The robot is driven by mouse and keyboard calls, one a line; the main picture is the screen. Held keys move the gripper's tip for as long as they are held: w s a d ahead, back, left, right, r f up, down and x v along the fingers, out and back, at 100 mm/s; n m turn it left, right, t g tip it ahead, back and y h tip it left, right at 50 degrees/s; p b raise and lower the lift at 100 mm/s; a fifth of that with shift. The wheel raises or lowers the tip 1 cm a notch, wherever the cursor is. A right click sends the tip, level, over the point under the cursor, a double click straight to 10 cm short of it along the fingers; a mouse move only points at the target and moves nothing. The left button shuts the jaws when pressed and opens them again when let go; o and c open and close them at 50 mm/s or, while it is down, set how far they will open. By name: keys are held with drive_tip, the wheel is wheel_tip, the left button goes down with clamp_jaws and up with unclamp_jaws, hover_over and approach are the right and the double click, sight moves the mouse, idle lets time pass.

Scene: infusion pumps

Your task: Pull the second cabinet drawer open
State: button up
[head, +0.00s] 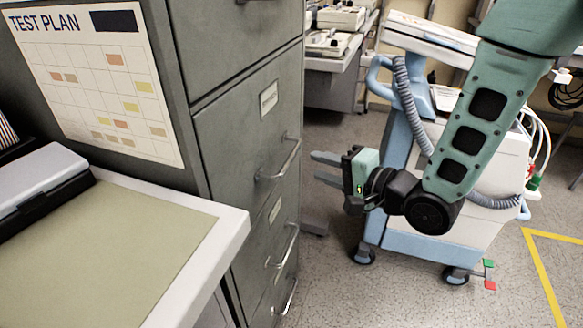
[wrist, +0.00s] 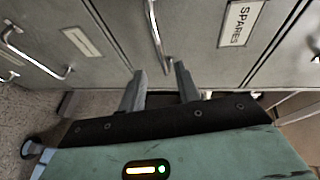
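The grey filing cabinet (head: 225,115) stands left of centre in the head view, its drawer fronts facing right. The second drawer (head: 230,135) looks closed; its bar handle (head: 280,162) is on its front. My gripper (head: 314,167) is just right of this handle, fingers pointing at it, apart and empty. In the wrist view the two fingers of my gripper (wrist: 160,85) are spread. The handle (wrist: 155,35) appears ahead of the gap between them, beside a "SPARES" label (wrist: 240,22). I cannot tell whether the tips touch anything.
The lower drawer handles (head: 284,250) stick out below. A blue and white cart (head: 440,225) stands close behind my arm. A white-edged desk (head: 235,225) is in front of the cabinet at left. Floor (head: 330,275) is clear between cabinet and cart.

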sight(292, 154)
drive_tip(key=x, duration=0.9)
clamp_jaws()
